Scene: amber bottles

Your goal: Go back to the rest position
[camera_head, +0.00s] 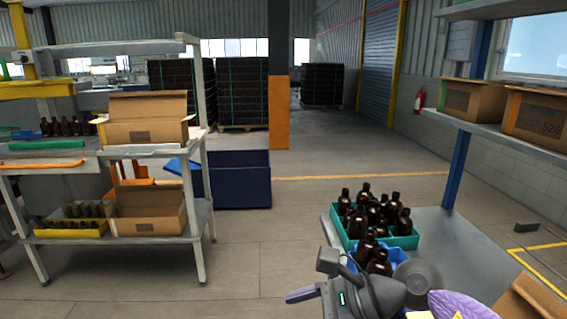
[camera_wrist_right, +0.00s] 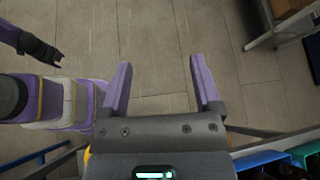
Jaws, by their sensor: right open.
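My right gripper (camera_wrist_right: 160,65) is open and empty in the right wrist view, its two purple fingers apart over bare floor. In the head view, my right gripper (camera_head: 290,297) shows at the bottom, left of the grey workbench, with its fingers pointing left. In the right wrist view, a dark gripper on a purple link at the upper left looks like my left gripper (camera_wrist_right: 55,58). It is too small to tell its jaws. My left arm does not show in the head view.
A green crate (camera_head: 409,243) of amber bottles (camera_head: 364,193) stands on the grey workbench (camera_head: 455,240), with a blue crate (camera_wrist_right: 262,165) beside it. A shelf rack (camera_head: 204,215) with cardboard boxes stands left. A dark blue bin (camera_head: 240,180) is behind. The middle floor is clear.

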